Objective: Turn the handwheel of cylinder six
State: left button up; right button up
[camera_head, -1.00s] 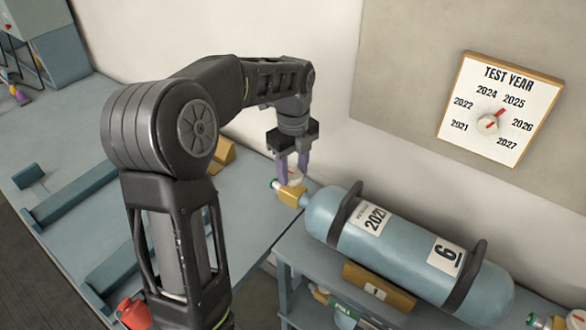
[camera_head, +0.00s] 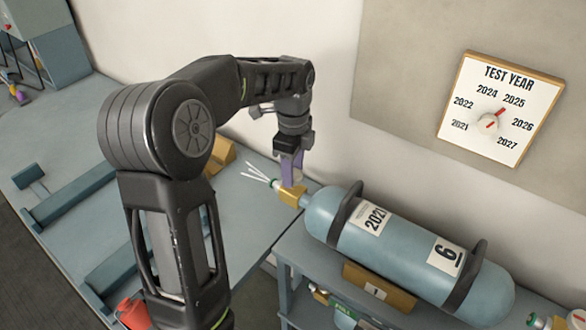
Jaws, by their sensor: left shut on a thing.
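Cylinder six (camera_head: 402,250) is pale blue, with a "6" label and a year label. It lies on its side on a rack, its valve end to the left. The brass valve (camera_head: 292,196) has a green-ringed outlet on its left. White streaks (camera_head: 257,175) fan out from that outlet. My left gripper (camera_head: 292,174) points down above the valve, its purple fingers shut on the handwheel, which they mostly hide. My right gripper is out of view.
A board titled "TEST YEAR" (camera_head: 499,108) with a red-pointer dial hangs on the wall. A blue-grey bench (camera_head: 245,220) spreads left of the rack. Another cylinder lies below cylinder six. A red object (camera_head: 134,312) stands at lower left.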

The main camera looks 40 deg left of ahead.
pick_arm(q)
jog(key=shift+n, duration=1.6)
jog(key=o, duration=1.4)
jog(key=shift+r+b, duration=0.4)
jog(key=shift+r, duration=3.55)
